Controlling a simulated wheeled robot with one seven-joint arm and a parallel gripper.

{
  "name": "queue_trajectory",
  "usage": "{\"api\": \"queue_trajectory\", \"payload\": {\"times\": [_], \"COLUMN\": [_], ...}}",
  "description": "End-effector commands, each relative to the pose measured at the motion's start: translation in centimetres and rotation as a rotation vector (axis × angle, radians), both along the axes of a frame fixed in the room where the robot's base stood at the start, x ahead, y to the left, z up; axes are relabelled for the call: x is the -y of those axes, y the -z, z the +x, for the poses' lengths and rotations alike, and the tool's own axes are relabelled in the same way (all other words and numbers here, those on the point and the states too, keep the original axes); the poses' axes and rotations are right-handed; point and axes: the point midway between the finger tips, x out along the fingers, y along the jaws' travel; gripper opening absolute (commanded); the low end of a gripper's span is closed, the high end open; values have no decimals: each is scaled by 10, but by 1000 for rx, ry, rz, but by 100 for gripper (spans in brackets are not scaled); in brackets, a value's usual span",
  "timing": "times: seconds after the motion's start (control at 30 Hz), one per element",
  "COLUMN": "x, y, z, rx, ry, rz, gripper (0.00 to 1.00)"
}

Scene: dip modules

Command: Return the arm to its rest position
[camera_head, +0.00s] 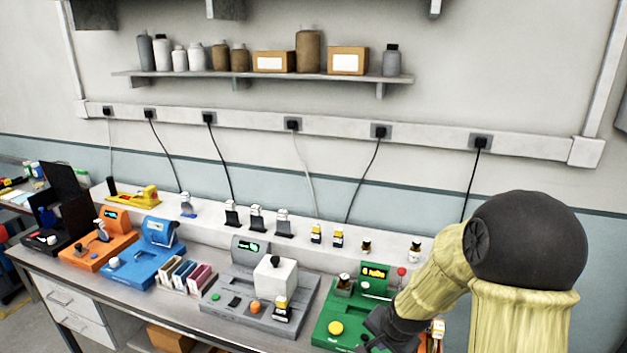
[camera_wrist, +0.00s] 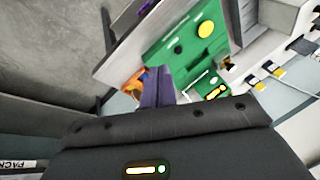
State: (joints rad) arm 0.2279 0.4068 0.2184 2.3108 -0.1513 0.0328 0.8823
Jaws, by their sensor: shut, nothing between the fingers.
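My arm, with yellowish sleeve-like covers and a dark round joint, fills the right of the head view. It bends down over the right end of the bench (camera_head: 190,315). My gripper (camera_head: 372,335) is a dark shape at the front of the green module (camera_head: 335,327), partly cut off by the frame and hidden by its own wrist. In the wrist view my gripper's fingers (camera_wrist: 157,72) are together with nothing between them. The green module (camera_wrist: 180,48) lies beyond them, apart or touching I cannot tell.
A grey module (camera_head: 220,293), a blue module (camera_head: 135,270) and an orange module (camera_head: 90,255) stand left of the green one. Small bottles stand on the raised ledge (camera_head: 350,262) behind. A wall shelf (camera_head: 200,74) holds containers. Cables hang from the wall sockets.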

Motion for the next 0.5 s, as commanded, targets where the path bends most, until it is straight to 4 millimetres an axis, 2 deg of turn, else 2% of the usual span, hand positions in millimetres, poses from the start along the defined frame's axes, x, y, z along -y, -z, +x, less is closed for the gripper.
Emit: {"api": "queue_trajectory", "payload": {"times": [0.1,0.3,0.4,0.5], "x": [0,-1,-2,-3], "y": [-21,-48,-56,-61], "z": [-35,-95,-121,-138], "rx": [-32,-95,-119,-132], "ry": [-180,-484,-614,-699], "rz": [-112,-245,-281,-298], "gripper": [0,0,0,0]}}
